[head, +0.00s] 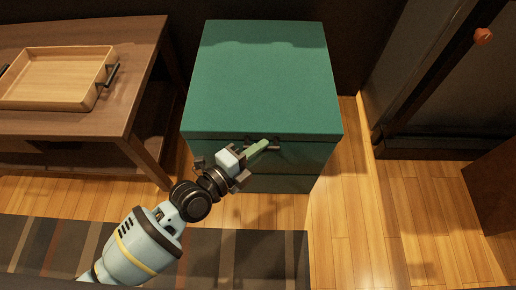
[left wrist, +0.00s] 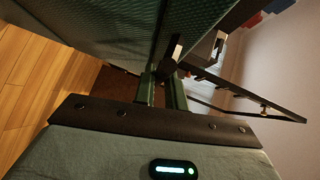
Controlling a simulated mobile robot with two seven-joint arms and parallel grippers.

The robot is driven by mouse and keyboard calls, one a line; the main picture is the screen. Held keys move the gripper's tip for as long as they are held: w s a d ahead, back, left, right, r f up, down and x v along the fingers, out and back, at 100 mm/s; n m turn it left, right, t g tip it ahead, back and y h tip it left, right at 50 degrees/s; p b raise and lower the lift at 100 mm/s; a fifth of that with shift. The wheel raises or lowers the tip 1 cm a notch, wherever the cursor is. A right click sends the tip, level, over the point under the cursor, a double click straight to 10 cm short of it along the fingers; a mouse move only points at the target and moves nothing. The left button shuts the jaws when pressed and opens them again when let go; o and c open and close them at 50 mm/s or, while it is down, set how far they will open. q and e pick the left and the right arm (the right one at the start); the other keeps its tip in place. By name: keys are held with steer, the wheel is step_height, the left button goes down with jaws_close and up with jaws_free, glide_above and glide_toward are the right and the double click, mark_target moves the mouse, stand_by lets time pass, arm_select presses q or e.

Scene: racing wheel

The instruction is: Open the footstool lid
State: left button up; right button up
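The green footstool (head: 262,75) stands in the middle of the head view. Its flat lid lies level and closed on the box. A small dark handle (head: 275,146) sits at the lid's front edge. My left gripper (head: 265,146) reaches it from the front left. In the left wrist view the two green fingers (left wrist: 161,88) are close together with a narrow gap, and their tips are at the dark handle (left wrist: 173,52). They look shut on it, though the contact is partly hidden. My right gripper is not in view.
A brown table (head: 130,62) with a wooden tray (head: 62,78) stands to the left, close to the footstool. A dark cabinet (head: 440,90) is at the right. Bare wood floor (head: 365,225) lies at the front right, and a striped rug (head: 240,260) at the front.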

arm_select(q)
jaws_close()
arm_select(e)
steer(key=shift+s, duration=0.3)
arm_select(q)
steer(key=shift+r, duration=0.1)
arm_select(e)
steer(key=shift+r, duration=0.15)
